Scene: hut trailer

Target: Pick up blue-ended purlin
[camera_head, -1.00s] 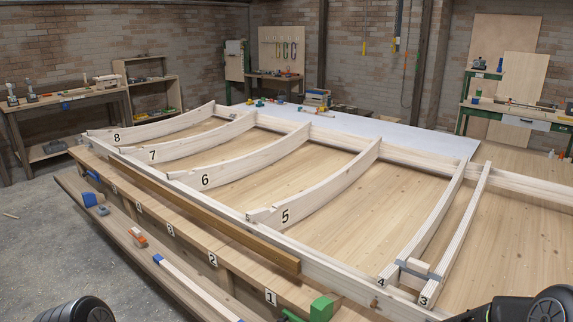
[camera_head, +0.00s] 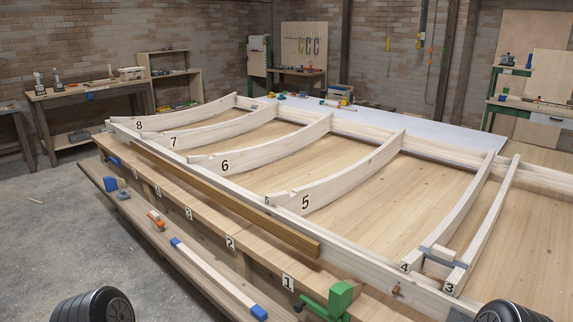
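The blue-ended purlin (camera_head: 215,276) is a long pale strip with a blue patch at each end. It lies on the low plank shelf (camera_head: 138,224) along the near side of the bench, below the numbered labels. Its far end is at the upper left and its near end at the lower right, close to the green clamp. Nothing is touching it. Only dark rounded parts of my own arms show at the bottom left and bottom right edges; neither gripper is in view.
The pale frame with numbered curved ribs (camera_head: 350,180) fills the bench. A brown beam (camera_head: 225,200) lies along its near side. A green clamp (camera_head: 338,300) stands at the bench's near edge. Blue and orange tools (camera_head: 156,220) sit farther along the shelf.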

